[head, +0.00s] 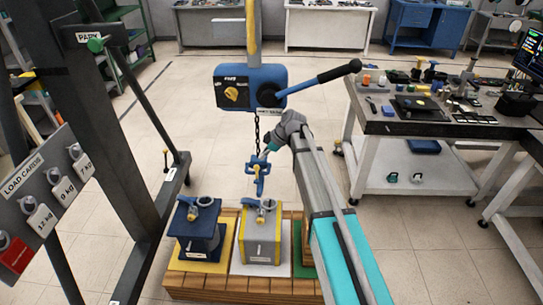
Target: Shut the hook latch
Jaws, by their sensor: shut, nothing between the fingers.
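The hook (259,172) is blue with small yellow parts and hangs on a dark chain below the blue hoist body (250,88). It is above the yellow-and-grey block (261,236), which has a ring on top; the hook looks apart from the ring. My gripper (272,148) is at the upper right of the hook, beside the lower chain. It is shut with nothing between the fingers. Whether its tip touches the hook or latch I cannot tell. The latch is too small to tell whether it is open or shut.
A dark blue block (198,231) stands left of the yellow one on the wooden pallet (215,286). A dark post frame with a load card board (48,192) stands at left. A cluttered workbench (440,125) is at right.

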